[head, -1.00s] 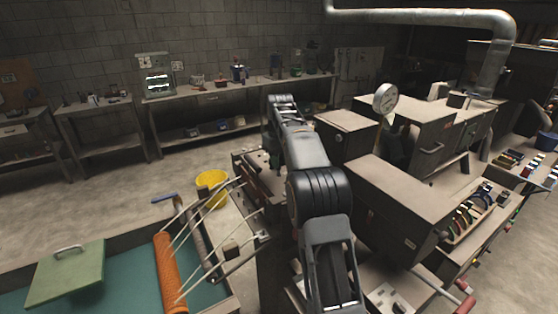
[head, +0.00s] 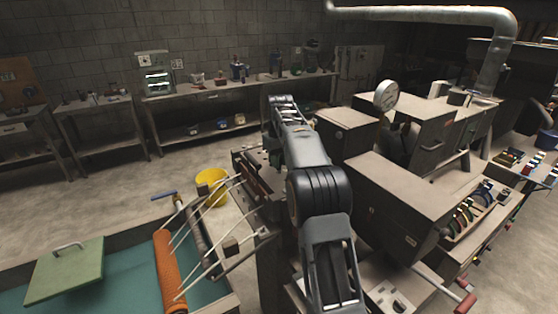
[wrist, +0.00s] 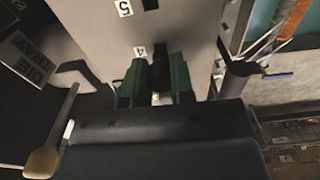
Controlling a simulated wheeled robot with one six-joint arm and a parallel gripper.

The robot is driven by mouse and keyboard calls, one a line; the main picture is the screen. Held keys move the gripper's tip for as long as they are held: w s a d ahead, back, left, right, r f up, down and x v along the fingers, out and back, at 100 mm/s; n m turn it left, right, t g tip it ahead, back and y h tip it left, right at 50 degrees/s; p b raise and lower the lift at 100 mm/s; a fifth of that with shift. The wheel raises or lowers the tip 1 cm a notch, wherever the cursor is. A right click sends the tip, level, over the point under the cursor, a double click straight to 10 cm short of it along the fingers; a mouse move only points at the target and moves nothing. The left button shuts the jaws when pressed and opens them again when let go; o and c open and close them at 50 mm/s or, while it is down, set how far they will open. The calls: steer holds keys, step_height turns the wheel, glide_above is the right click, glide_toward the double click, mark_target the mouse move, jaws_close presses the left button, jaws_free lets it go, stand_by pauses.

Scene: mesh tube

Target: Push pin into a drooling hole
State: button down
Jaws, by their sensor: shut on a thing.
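In the wrist view my gripper (wrist: 157,82) has two green fingers shut on a small dark piece (wrist: 160,68), which may be the pin. Most of it is hidden between the fingers. The fingers are over a pale panel (wrist: 187,28) with labels "5" (wrist: 124,7) and "4" (wrist: 140,50). A dark hole (wrist: 150,4) shows beside the "5". Any hole by the "4" is hidden by the fingers, and I cannot tell whether the piece touches the panel. In the head view my arm hides the gripper.
A green-floored tray with an orange roll (head: 168,268) and a green lid (head: 66,270) is at the lower left. Thin rods (head: 203,238) stick out beside it. Boxy machinery with a gauge (head: 387,95) stands right of my arm. A yellow bucket (head: 213,182) is on the floor.

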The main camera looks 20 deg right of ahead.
steer(key=shift+f+b, duration=0.35)
steer(key=shift+f, duration=0.2)
stand_by(0.4)
steer(key=c, duration=0.9)
jaws_free()
step_height(320, 180, up, 7)
steer(key=shift+r+p, duration=0.1)
steer(key=shift+p, duration=0.9)
steer(key=shift+s+a+r, duration=0.15)
steer(key=shift+r, duration=0.1)
steer(key=s+a+r+t+b, duration=0.1)
steer(key=s+a+r, duration=0.1)
steer(key=s+a, duration=0.35)
steer(key=s+a+f+t, duration=0.1)
steer(key=s+f, duration=0.3)
steer(key=s, duration=0.4)
steer(key=s+a+f+m+t+b, duration=0.1)
steer(key=s+a+f, duration=0.2)
steer(key=s+f, duration=0.2)
steer(key=s+a+f+t+b, duration=0.1)
steer(key=s+f, duration=0.4)
steer(key=s, duration=0.6)
steer(key=shift+a+f+m+t, duration=0.3)
steer(key=shift+a+t, duration=0.1)
steer(key=shift+a, duration=0.4)
